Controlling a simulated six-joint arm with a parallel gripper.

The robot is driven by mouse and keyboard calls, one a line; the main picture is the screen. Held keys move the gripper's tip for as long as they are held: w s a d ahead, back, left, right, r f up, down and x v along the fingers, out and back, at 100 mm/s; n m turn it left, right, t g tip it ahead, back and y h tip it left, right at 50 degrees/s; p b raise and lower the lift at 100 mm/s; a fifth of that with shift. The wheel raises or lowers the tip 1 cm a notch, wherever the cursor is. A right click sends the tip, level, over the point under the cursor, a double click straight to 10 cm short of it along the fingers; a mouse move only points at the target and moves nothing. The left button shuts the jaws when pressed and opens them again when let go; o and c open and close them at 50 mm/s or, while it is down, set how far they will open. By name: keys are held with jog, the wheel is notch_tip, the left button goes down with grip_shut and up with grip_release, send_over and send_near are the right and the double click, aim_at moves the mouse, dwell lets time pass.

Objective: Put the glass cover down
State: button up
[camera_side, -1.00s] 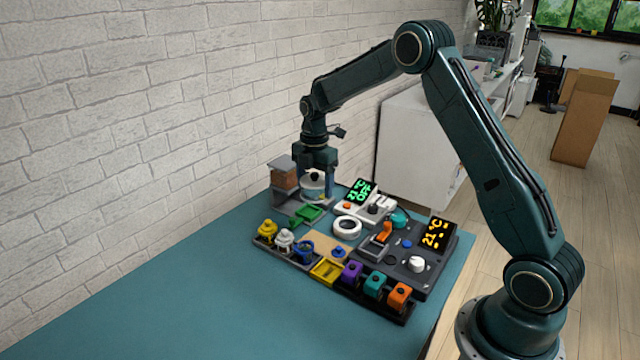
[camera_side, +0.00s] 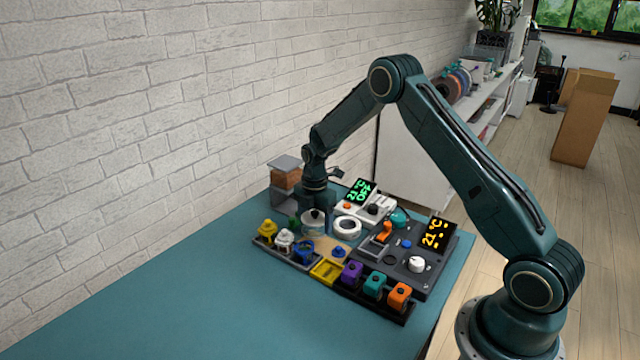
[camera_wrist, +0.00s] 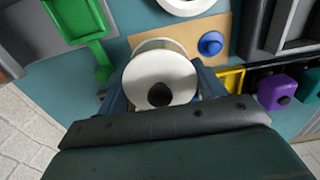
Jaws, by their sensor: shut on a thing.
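The glass cover (camera_side: 312,217) is a short clear cylinder with a pale round top and a dark knob. My gripper (camera_side: 314,205) is shut on it from above. In the wrist view the cover's white top (camera_wrist: 158,68) sits between my two fingers (camera_wrist: 161,90), one at each side. The cover appears upright, over or beside the left part of a tan board (camera_wrist: 224,27). A blue knobbed piece (camera_wrist: 211,43) stands on that board, to the right of the cover. My gripper partly hides the cover, and I cannot tell whether its lower rim touches anything.
A white ring (camera_side: 347,227) lies close to the right of the cover. A green tray (camera_wrist: 87,28) is to the left in the wrist view. Yellow, white and blue pieces (camera_side: 284,240) stand in front. Control panels (camera_side: 408,262) fill the right. The table's left front is clear.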

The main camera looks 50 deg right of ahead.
aim_at(315, 242)
jog(key=shift+f, duration=1.95)
jog(key=shift+f, duration=0.15)
jog(key=o, duration=1)
notch_tip(315, 242, up, 12)
jog(key=shift+f, duration=0.1)
jog(key=shift+r, duration=0.25)
jog(key=shift+r, duration=0.1)
